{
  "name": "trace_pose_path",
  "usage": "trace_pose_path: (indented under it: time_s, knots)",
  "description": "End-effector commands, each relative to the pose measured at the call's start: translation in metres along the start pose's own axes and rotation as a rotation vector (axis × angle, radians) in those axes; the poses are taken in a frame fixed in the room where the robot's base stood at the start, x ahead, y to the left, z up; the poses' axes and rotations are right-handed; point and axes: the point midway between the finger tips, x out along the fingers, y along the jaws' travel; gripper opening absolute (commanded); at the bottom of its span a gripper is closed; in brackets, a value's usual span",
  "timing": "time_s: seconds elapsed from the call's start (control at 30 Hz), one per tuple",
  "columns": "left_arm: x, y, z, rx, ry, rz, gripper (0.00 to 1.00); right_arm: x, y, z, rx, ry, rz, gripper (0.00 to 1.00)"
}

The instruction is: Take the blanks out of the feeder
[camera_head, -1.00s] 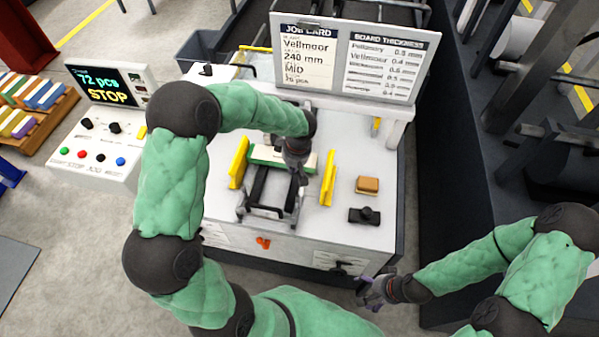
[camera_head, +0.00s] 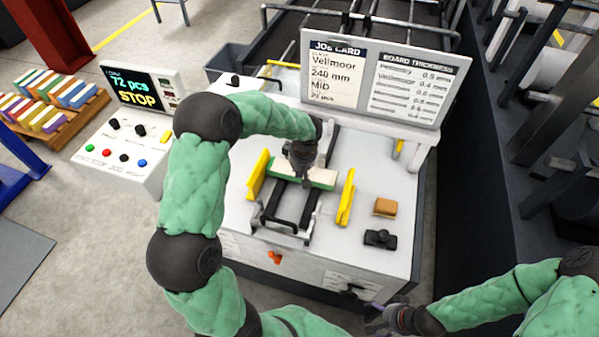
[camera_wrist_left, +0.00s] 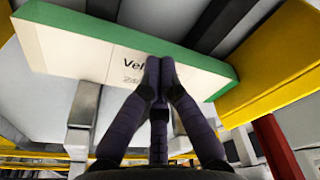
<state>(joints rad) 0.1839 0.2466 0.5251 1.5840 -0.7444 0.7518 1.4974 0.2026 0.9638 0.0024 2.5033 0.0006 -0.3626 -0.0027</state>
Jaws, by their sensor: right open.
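The stack of blanks (camera_head: 322,177), white with a green edge, lies across the dark rails of the feeder (camera_head: 272,207) between two yellow guides. In the left wrist view the blanks (camera_wrist_left: 75,50) show a white face with partly hidden printed lettering and a green edge. My left gripper (camera_head: 305,180) is over the middle of the stack. In the left wrist view its fingertips (camera_wrist_left: 159,62) are together in front of the white face; I see no blank between them, and contact is unclear. My right gripper (camera_head: 376,318) is open, low in front of the machine, partly cut off.
The yellow guides (camera_head: 258,175) and (camera_head: 346,198) flank the stack. A brown block (camera_head: 385,207) and a black part (camera_head: 380,238) lie on the white deck to the right. A job card board (camera_head: 385,78) stands behind. A control panel (camera_head: 125,140) is at left.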

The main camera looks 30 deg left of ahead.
Motion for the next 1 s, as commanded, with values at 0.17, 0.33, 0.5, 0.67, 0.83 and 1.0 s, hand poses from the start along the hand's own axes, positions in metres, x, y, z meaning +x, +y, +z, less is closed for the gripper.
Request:
trace_pose_path:
  time_s: [0.17,0.33,0.5,0.67,0.83,1.0]
  knots:
    - [0.005,-0.002,0.012,0.006,-0.008,-0.007,0.0,0.004,0.002,0.0,0.0,0.0,0.0,0.89]
    - [0.004,-0.003,0.03,0.008,-0.011,-0.01,0.0,0.012,0.004,0.0,0.0,0.0,0.0,0.89]
    - [0.003,-0.003,0.031,0.007,-0.014,-0.013,0.0,0.01,0.004,0.0,0.0,0.0,0.0,0.89]
    - [0.003,-0.004,0.032,0.007,-0.014,-0.013,0.0,0.01,0.004,-0.001,0.0,0.0,0.0,0.89]
    - [-0.009,-0.003,0.029,0.007,-0.012,-0.011,0.0,0.007,0.003,0.0,0.0,0.0,0.0,0.89]
    - [-0.009,-0.003,0.024,0.008,-0.015,-0.014,0.0,0.01,0.004,0.0,0.0,0.0,0.0,0.89]
